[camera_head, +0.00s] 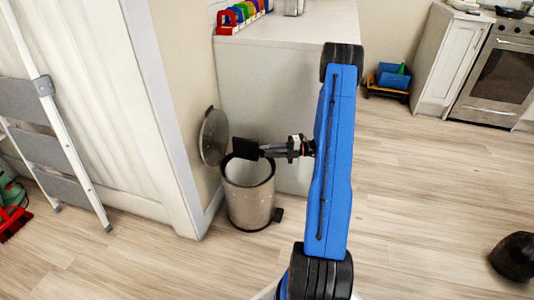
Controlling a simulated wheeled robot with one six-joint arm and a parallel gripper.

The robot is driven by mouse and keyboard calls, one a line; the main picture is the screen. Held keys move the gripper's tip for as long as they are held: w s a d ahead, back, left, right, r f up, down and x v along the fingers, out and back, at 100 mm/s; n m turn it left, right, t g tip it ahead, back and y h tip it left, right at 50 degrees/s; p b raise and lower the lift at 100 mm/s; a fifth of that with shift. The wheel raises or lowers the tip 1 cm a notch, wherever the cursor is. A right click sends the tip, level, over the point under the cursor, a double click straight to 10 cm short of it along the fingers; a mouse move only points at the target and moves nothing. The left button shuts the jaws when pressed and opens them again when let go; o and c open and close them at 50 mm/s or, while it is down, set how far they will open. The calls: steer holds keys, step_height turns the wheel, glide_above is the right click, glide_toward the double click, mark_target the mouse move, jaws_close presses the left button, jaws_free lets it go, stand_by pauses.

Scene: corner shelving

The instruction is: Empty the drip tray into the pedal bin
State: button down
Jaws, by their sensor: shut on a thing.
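The pedal bin (250,200) is a round metal bin standing on the floor by the end of the white wall. Its round lid (213,137) is up and leans toward the wall, so the bin's mouth is open. My gripper (268,150) reaches in from the right, over the bin's rim. It is shut on the drip tray (245,149), a small dark flat piece that is tilted steeply above the bin's mouth. Whether the tray holds anything is too small to tell. My blue arm hides part of the white cabinet behind it.
A white cabinet (270,80) stands right behind the bin, with colourful items on top. A folding ladder (45,140) leans at the left. A dark round object (516,256) lies on the floor at the right. The floor between is clear.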

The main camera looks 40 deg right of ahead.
steer(key=shift+n+h, duration=0.3)
steer(key=shift+n, duration=0.2)
steer(key=shift+r+n+g+h, duration=0.2)
steer(key=shift+n+h, duration=0.1)
steer(key=shift+n, duration=0.45)
steer(key=shift+r+n+g+h, duration=0.1)
steer(key=shift+n+g+h, duration=0.15)
steer(key=shift+n, duration=0.5)
steer(key=shift+s+a+r+n+h, duration=0.15)
steer(key=shift+n+h, duration=0.25)
steer(key=shift+n, duration=0.25)
steer(key=shift+d+r+n+h, duration=0.1)
steer(key=shift+n+h, duration=0.25)
steer(key=shift+n, duration=0.3)
steer(key=shift+a, duration=0.1)
steer(key=shift+s+a+r+n+t+h, duration=0.1)
steer(key=shift+n+t+h, duration=0.2)
steer(key=shift+n, duration=0.35)
steer(key=shift+r+n+t+h, duration=0.1)
steer(key=shift+n+h, duration=0.3)
steer(key=shift+n, duration=0.25)
